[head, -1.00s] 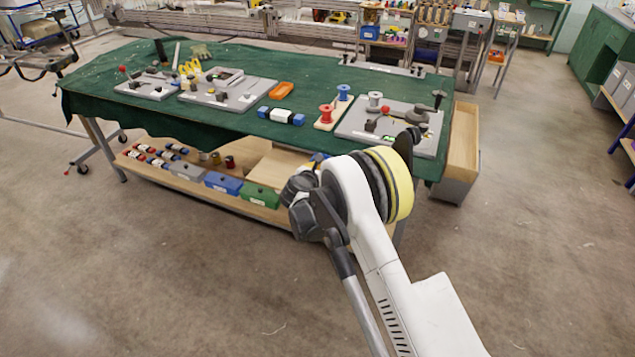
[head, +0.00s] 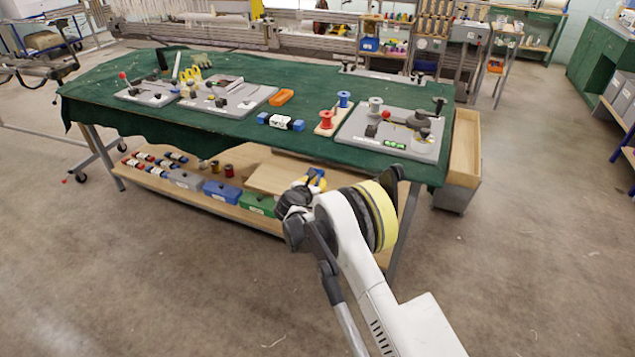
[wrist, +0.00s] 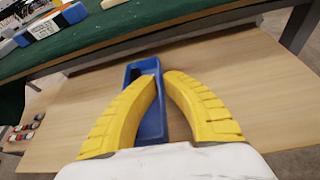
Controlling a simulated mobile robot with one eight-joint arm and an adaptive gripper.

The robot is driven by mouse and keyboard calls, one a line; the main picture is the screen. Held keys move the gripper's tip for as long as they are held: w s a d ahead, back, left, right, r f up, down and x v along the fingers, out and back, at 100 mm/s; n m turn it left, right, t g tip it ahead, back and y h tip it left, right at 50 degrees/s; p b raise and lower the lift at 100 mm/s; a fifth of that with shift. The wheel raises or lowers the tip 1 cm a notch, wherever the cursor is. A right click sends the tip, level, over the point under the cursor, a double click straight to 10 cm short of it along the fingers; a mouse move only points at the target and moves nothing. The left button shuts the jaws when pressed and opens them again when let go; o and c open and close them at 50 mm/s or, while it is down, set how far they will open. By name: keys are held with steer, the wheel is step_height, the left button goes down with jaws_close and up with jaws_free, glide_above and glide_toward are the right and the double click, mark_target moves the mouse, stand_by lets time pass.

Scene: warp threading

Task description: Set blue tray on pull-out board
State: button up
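The blue tray (wrist: 150,123) is a narrow open tray in the middle of the wrist view. My gripper (wrist: 161,80) has its two yellow fingers close together at the tray's right wall, and they appear to pinch that wall. The left finger covers part of the tray. In the head view my gripper (head: 315,181) is low at the table's front edge, mostly hidden by my arm. The pull-out board (head: 268,178) is light wood below the green tabletop. A pale wooden surface (wrist: 225,75) lies beneath the tray in the wrist view; contact cannot be told.
The green-covered tabletop (head: 225,122) overhangs the board. On the lower shelf are a grey bin (head: 185,179), a blue bin (head: 222,191) and a green bin (head: 258,203), left of my gripper. A table leg (head: 404,225) stands to the right.

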steer(key=shift+o, duration=1.3)
